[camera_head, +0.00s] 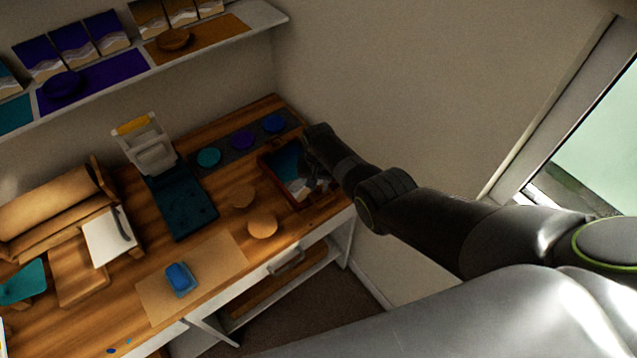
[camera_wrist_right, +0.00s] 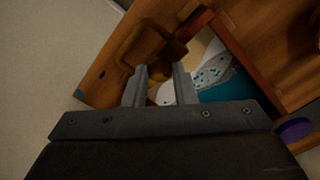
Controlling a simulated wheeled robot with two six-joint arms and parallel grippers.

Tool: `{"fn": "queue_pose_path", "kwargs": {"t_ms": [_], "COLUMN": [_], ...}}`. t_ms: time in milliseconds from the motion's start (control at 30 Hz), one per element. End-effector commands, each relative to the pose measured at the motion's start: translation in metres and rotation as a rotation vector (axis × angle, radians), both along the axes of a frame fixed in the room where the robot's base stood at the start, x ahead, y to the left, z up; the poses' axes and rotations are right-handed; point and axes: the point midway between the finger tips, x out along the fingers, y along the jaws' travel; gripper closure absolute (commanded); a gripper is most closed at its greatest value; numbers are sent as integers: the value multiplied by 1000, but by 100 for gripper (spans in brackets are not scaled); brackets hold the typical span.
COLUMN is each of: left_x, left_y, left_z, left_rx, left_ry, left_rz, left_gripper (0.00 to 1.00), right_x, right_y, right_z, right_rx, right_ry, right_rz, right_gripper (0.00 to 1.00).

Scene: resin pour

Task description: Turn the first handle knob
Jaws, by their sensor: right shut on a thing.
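A wooden-framed tray (camera_head: 265,172) with a blue and white wavy surface lies at the right end of the wooden table. My right gripper (camera_head: 318,183) is at the tray's right side, and its fingers are small and dark in the head view. In the right wrist view its two fingers (camera_wrist_right: 161,75) are closed on a brown wooden knob (camera_wrist_right: 150,45) beside the tray's frame. The tray's blue and white surface (camera_wrist_right: 210,72) shows just right of the fingers. The fingers hide part of the knob. My left gripper is not in view.
Teal (camera_head: 208,157), purple (camera_head: 241,140) and blue (camera_head: 274,123) discs sit in a row behind the tray. Two wooden discs (camera_head: 262,225) lie left of it. A white stand (camera_head: 150,150) with a yellow top is farther left. The wall (camera_head: 380,80) is close behind my right arm.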

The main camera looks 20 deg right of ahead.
Motion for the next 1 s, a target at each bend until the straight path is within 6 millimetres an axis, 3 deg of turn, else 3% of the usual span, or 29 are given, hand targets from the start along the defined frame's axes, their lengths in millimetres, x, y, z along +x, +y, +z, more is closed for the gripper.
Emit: {"fn": "queue_pose_path", "kwargs": {"t_ms": [333, 900, 933, 1000], "left_x": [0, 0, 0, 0], "left_y": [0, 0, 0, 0], "left_z": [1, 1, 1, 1], "left_rx": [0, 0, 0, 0], "left_ry": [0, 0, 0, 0], "left_rz": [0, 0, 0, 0], "left_gripper": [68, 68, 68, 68], "right_x": [1, 1, 1, 1], "right_y": [0, 0, 0, 0], "right_z": [1, 1, 1, 1], "right_rx": [1, 1, 1, 1], "right_ry": [-1, -1, -1, -1], "right_rz": [-150, -179, -179, -179], "right_gripper": [98, 98, 73, 64]}}
